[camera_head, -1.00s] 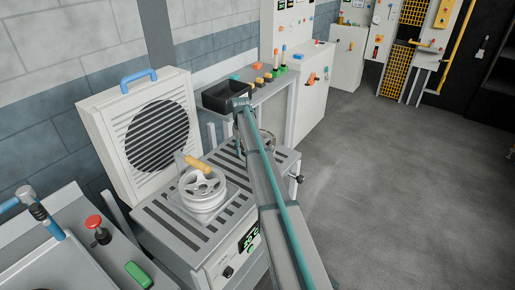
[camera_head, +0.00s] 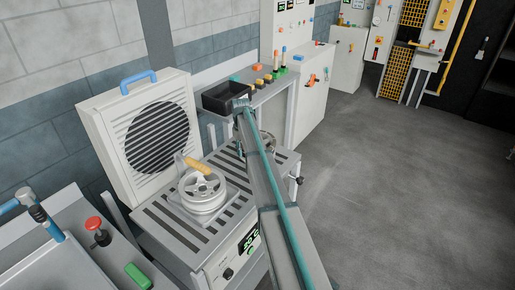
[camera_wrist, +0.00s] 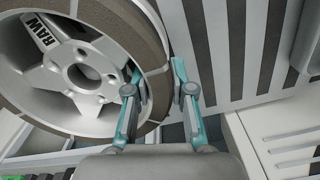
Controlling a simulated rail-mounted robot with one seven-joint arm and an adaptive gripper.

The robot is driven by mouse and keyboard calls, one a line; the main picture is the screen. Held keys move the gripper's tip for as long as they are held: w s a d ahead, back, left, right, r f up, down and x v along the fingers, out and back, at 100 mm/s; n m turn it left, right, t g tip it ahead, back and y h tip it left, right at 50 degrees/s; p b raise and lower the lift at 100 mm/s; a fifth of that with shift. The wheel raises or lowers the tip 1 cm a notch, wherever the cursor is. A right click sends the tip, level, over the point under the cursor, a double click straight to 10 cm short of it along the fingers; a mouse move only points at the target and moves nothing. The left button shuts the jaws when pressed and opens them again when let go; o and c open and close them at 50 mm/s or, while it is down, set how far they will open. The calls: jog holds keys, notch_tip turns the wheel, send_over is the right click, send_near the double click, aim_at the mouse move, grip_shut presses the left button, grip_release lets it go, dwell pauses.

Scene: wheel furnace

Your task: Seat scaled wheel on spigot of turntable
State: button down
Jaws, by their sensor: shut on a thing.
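A wheel marked RAW (camera_wrist: 50,76), with pale spokes and a brownish-grey outer rim, fills the upper left of the wrist view. My gripper (camera_wrist: 157,80) is shut on its rim, one teal-edged finger on each side. In the head view the held wheel (camera_head: 268,145) shows only partly behind my arm, above the right part of a slatted bench; the gripper is hidden there. I cannot see a spigot or tell whether that base is the turntable.
The slatted bench (camera_head: 178,232) has a display on its front. A louvred fan panel (camera_head: 95,120) stands behind it. A wooden-handled tool (camera_head: 198,163) is beside the silver wheel. A black bin (camera_head: 222,98) sits on the rear shelf. Open floor (camera_head: 400,190) lies to the right.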

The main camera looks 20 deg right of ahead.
jog(key=shift+r+p, duration=1.55)
jog(key=shift+r, duration=1.95)
